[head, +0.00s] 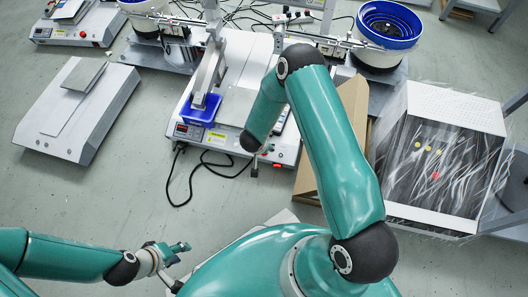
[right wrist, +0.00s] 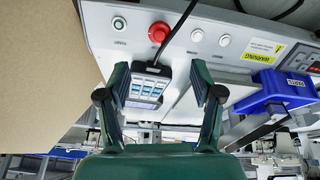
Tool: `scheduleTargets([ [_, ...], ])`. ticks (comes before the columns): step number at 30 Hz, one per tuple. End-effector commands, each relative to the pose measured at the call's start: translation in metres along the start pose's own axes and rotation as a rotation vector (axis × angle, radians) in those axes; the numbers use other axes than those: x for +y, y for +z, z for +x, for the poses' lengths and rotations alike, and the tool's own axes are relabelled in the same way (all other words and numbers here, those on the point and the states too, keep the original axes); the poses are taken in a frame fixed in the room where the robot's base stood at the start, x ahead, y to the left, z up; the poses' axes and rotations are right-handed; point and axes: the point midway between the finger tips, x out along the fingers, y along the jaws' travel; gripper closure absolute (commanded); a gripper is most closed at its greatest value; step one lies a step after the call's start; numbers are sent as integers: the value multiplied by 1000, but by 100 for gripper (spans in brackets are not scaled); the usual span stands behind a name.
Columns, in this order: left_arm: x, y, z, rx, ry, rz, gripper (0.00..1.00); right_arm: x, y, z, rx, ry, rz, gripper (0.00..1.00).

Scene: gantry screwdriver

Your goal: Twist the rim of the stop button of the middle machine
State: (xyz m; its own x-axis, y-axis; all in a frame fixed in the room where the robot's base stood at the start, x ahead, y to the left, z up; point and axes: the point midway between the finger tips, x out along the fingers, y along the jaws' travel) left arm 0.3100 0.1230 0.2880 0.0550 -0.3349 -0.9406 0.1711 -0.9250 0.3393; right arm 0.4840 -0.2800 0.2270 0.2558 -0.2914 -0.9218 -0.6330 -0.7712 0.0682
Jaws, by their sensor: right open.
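The middle machine (head: 235,85) is white, with a control panel along its near edge. Its red stop button (head: 277,165) shows in the head view just right of my right arm's end. In the right wrist view the round red stop button (right wrist: 158,33) sits on the panel, a little beyond the fingertips and roughly centred between them. My right gripper (right wrist: 160,74) is open, with nothing gripped and its fingers apart from the button. In the head view it is mostly hidden under my wrist. My left gripper (head: 178,263) is open and empty at the lower left, far from the machine.
A black cable (right wrist: 176,30) passes close to the button. A blue tray (right wrist: 272,90) sits on the machine. A brown cardboard panel (right wrist: 45,75) stands close beside the right gripper. A film-wrapped box (head: 440,150) stands at the right.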

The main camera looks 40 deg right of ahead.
Motion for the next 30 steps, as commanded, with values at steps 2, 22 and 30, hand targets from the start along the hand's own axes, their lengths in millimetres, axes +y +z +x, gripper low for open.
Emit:
scheduleTargets([
  [2, -5, 0, 13, 0, 0, 0, 60, 0, 3, 24, -1, 1, 3, 34],
  [22, -16, 0, 45, 0, 0, 0, 60, 0, 0, 106, 0, -1, 0, 34],
  [30, -16, 0, 45, 0, 0, 0, 60, 0, 0, 106, 0, -1, 0, 44],
])
